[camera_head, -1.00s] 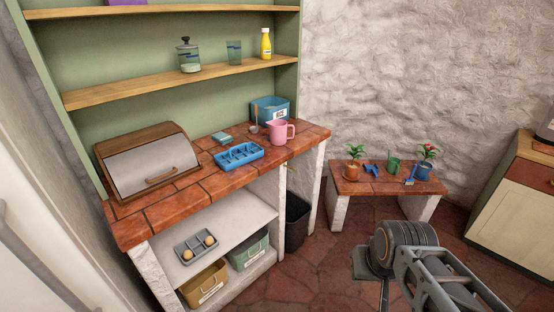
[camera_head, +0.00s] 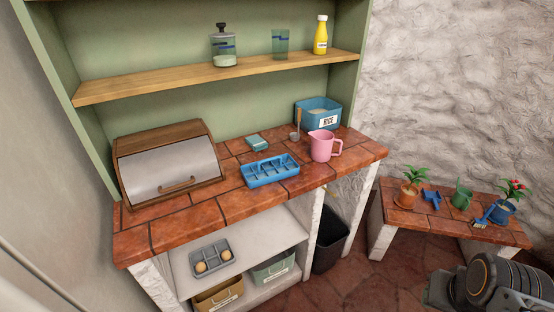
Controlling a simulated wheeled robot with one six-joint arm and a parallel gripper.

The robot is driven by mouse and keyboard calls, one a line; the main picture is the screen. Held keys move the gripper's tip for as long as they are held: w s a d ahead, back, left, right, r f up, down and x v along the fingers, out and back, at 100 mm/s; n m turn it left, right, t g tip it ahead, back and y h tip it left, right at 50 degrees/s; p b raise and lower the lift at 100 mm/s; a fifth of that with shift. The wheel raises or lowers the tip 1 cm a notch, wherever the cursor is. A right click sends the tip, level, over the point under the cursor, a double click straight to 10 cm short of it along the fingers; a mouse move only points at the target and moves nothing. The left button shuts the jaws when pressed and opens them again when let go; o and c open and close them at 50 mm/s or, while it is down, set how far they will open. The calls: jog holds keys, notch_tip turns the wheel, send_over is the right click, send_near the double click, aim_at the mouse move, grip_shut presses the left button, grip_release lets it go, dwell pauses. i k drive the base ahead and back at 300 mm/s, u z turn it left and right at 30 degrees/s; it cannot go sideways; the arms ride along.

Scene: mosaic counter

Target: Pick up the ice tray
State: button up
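The ice tray (camera_head: 270,171) is blue with several compartments. It lies flat on the tiled counter (camera_head: 215,205), near the middle, between the bread box and the pink jug. Nothing covers it. Part of my arm shows at the lower right corner, well apart from the tray. My gripper itself is not visible in this view.
A wooden bread box (camera_head: 168,168) stands left of the tray, a pink jug (camera_head: 321,146) right of it. A blue rice bin (camera_head: 318,113), a ladle (camera_head: 297,125) and a small teal item (camera_head: 257,143) sit behind. A grey tray (camera_head: 211,258) is below.

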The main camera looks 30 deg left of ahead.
aim_at(263, 172)
jog(key=u, duration=0.35)
jog(key=i, duration=0.95)
jog(key=u, duration=1.4)
jog(key=i, duration=0.6)
jog(key=u, duration=0.5)
